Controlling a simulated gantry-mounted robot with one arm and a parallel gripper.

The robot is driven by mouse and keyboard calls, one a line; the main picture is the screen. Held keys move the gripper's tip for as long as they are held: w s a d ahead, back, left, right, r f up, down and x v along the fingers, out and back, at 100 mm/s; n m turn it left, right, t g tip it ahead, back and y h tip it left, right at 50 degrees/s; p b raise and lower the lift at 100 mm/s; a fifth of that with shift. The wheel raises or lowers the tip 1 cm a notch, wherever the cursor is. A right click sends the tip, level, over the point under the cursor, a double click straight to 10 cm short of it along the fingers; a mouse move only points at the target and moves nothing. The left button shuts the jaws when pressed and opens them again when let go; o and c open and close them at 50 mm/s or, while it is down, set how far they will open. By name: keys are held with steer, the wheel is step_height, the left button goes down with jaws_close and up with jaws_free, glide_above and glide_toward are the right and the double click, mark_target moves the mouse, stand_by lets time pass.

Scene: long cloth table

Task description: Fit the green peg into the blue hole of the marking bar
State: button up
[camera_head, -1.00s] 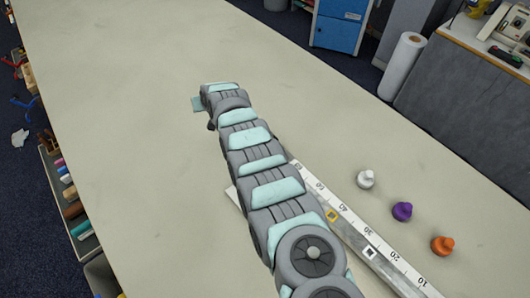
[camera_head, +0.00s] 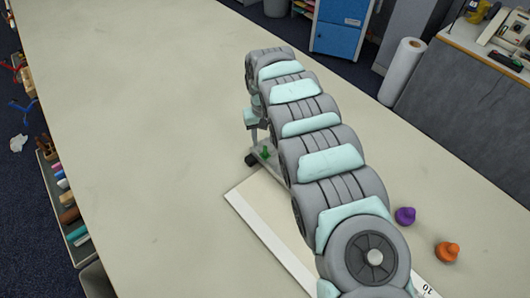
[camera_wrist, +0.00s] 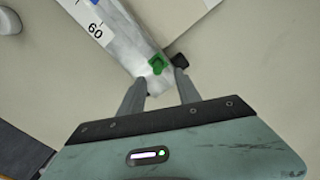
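The green peg (camera_head: 265,153) shows at the far end of the marking bar (camera_head: 275,162), beside my gripper in the head view. In the wrist view, the green peg (camera_wrist: 157,65) is at the bar's end, near the "60" mark, seen from above. I cannot tell whether it sits in a hole or on the surface. My gripper (camera_wrist: 161,76) is open, its two fingers spread to either side of the green peg, with gaps visible. The marking bar (camera_wrist: 115,40) runs up and left there. My arm covers most of the bar in the head view, and no blue hole shows.
A purple peg (camera_head: 405,215) and an orange peg (camera_head: 447,251) stand on the cloth table (camera_head: 150,120) at right. A pale flat board or sheet (camera_head: 270,215) lies beside the bar. The table's left and far parts are clear.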

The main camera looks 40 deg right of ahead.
mark_target(265, 147)
steer(key=shift+s+f+p, duration=0.25)
steer(key=shift+f+p, duration=0.15)
steer(key=shift+f, duration=0.8)
steer(key=shift+s+f, duration=0.1)
steer(key=shift+f, duration=1.75)
jaws_close()
